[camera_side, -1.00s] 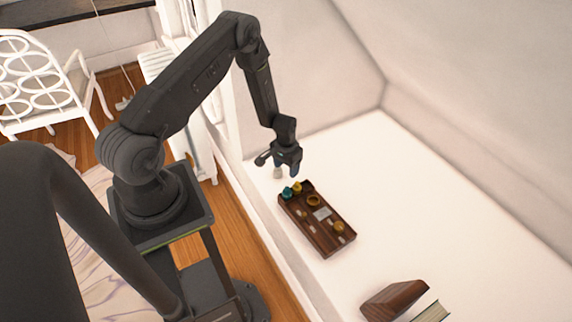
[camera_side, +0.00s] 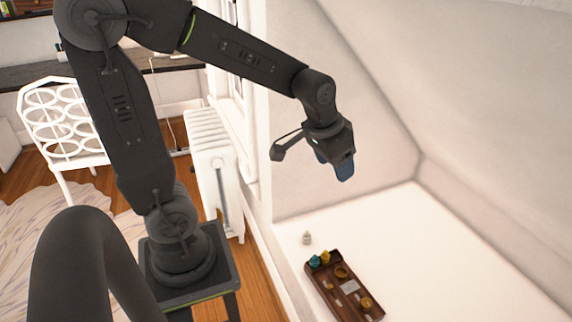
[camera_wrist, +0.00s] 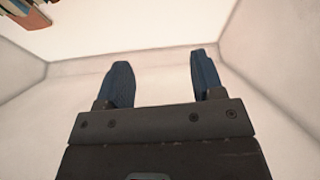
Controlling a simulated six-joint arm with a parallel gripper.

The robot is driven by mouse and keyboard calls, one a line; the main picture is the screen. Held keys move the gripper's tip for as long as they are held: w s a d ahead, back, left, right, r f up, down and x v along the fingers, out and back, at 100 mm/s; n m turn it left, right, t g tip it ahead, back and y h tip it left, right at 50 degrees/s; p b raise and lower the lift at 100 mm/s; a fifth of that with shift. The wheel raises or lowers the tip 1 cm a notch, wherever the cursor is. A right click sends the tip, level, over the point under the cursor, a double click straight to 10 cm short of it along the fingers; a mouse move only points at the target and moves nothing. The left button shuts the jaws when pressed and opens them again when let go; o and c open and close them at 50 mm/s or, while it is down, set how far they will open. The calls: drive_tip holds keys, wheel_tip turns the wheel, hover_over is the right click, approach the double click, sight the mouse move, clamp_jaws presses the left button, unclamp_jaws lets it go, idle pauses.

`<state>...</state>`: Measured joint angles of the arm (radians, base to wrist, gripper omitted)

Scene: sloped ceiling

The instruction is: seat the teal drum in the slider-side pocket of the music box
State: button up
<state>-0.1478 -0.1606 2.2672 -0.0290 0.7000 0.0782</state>
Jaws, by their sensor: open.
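The music box (camera_side: 328,288) is a long dark brown wooden box on the white surface, at the lower right of the side view. The teal drum (camera_side: 314,261) is at its far left corner, beside a yellow piece (camera_side: 325,257). It is too small to tell whether the drum is seated in a pocket. A brass-coloured ring (camera_side: 341,272), a pale plate (camera_side: 350,287) and a brass knob (camera_side: 366,303) are on the box. My gripper (camera_side: 341,172) is high above and behind the box, its blue fingers empty. The wrist view shows these fingers (camera_wrist: 162,78) apart.
A small white figure (camera_side: 307,238) stands just behind the box. White walls and the sloped ceiling close in at the right and back. The white surface right of the box is clear. Brown and coloured items (camera_wrist: 35,12) show at the wrist view's top left.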

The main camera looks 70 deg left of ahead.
drive_tip(key=s+d+r+t, duration=0.1)
drive_tip(key=s+d+r, duration=0.1)
drive_tip(key=s, duration=0.4)
drive_tip(key=s+d+r+m, duration=0.1)
drive_tip(key=s+d+r, duration=0.1)
drive_tip(key=s, duration=0.4)
drive_tip(key=shift+s+d+r+t, duration=0.25)
drive_tip(key=shift+r+t, duration=0.15)
drive_tip(key=shift+r, duration=0.2)
